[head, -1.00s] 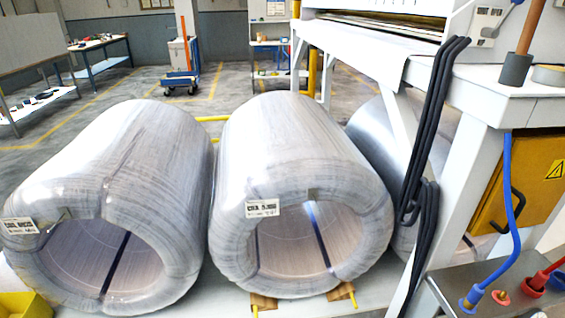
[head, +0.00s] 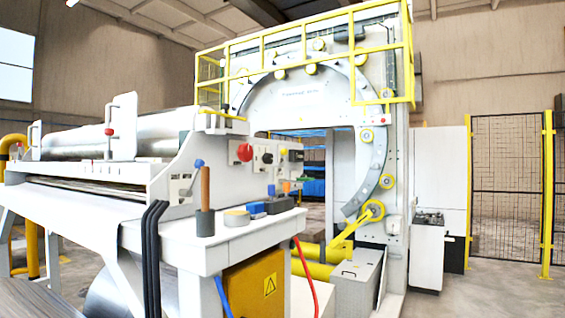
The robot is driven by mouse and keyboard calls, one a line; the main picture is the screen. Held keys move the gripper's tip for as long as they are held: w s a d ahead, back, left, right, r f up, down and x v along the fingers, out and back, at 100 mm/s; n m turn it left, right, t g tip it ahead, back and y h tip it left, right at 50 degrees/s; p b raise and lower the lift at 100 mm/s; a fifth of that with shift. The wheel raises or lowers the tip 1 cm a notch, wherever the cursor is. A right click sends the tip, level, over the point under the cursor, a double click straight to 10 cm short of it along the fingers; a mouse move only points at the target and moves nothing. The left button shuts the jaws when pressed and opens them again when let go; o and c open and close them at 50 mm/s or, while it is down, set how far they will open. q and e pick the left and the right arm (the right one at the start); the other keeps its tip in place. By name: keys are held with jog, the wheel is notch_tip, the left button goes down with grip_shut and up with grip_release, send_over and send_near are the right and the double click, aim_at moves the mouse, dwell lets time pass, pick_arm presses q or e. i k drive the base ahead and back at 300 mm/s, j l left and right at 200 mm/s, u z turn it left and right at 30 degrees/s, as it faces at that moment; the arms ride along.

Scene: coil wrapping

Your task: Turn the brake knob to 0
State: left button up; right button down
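A white control panel (head: 256,158) is on the near end of the wrapping machine, in the middle of the head view. It carries a large red button (head: 244,152) and small dark knobs (head: 267,158) to its right. A smaller plate (head: 181,188) with a blue-tipped lever (head: 199,163) is on the machine's side, to the left. I cannot tell which of these is the brake knob, and no scale or 0 mark is readable. Neither of my grippers is in view.
A white bench (head: 232,239) juts toward me, with a wood-handled tool (head: 205,190) and small blocks on it. Black straps (head: 152,258) hang at its left. A yellow box (head: 255,287) sits below. Open floor (head: 480,296) lies at right before a mesh fence (head: 506,190).

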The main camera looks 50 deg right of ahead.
aim_at(267, 158)
jog(key=z, duration=1.8)
jog(key=i+l+z, duration=0.15)
jog(key=z, duration=0.3)
jog(key=i+z, duration=0.35)
jog(key=z, duration=0.15)
jog(key=i, duration=2.95)
jog(key=i+u, duration=0.45)
jog(key=i+l+u, duration=0.2)
jog(key=u, duration=1.9)
jog(key=l, duration=0.1)
